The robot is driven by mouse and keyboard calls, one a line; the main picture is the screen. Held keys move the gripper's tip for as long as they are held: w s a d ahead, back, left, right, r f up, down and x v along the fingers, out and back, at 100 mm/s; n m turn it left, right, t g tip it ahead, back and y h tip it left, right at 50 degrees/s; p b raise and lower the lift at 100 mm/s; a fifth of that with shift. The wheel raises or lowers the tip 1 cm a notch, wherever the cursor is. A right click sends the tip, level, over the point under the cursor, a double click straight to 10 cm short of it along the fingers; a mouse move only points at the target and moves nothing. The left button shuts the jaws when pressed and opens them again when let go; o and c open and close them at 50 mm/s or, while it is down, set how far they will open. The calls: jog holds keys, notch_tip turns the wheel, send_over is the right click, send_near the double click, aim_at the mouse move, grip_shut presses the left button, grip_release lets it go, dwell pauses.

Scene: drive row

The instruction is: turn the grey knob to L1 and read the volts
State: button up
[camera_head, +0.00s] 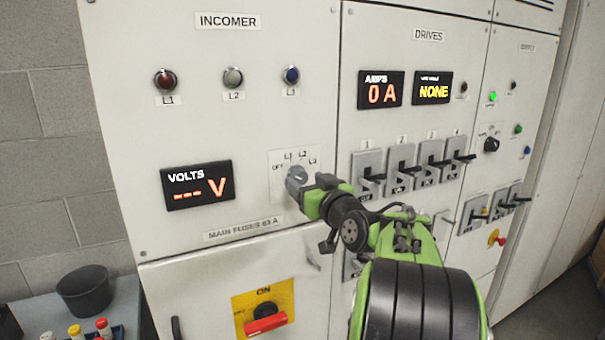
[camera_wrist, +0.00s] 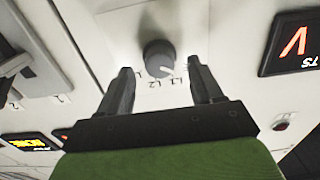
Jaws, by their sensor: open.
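The grey knob (camera_head: 297,179) is on the INCOMER panel, below labels OFF, L1, L2 and L3. In the wrist view the knob (camera_wrist: 159,57) appears upside down, with a pale mark on its face; I cannot tell for sure which label it points at. My gripper (camera_head: 308,192) is at the knob in the head view. In the wrist view my gripper (camera_wrist: 161,72) is open, its two fingers on either side of the knob with gaps visible. The VOLTS display (camera_head: 197,185) reads "--- V"; part of it shows in the wrist view (camera_wrist: 292,43).
Lamps L1 (camera_head: 165,80), L2 (camera_head: 233,77) and L3 (camera_head: 291,75) sit above. A red main switch (camera_head: 266,320) on a yellow plate is below, showing ON. Drive handles (camera_head: 369,176) stick out to the right. A black cup (camera_head: 85,291) stands at lower left.

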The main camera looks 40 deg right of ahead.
aim_at(299, 177)
jog(key=x, duration=0.2)
jog(key=shift+w+d, duration=0.1)
jog(key=shift+w, duration=0.15)
jog(key=shift+s, duration=0.1)
jog(key=c, duration=1.1)
jog(key=shift+o, duration=0.2)
jog(key=shift+m, duration=0.4)
jog(key=m, duration=0.3)
jog(key=shift+m, duration=2)
jog(key=o, duration=1.1)
jog(key=shift+c, duration=0.2)
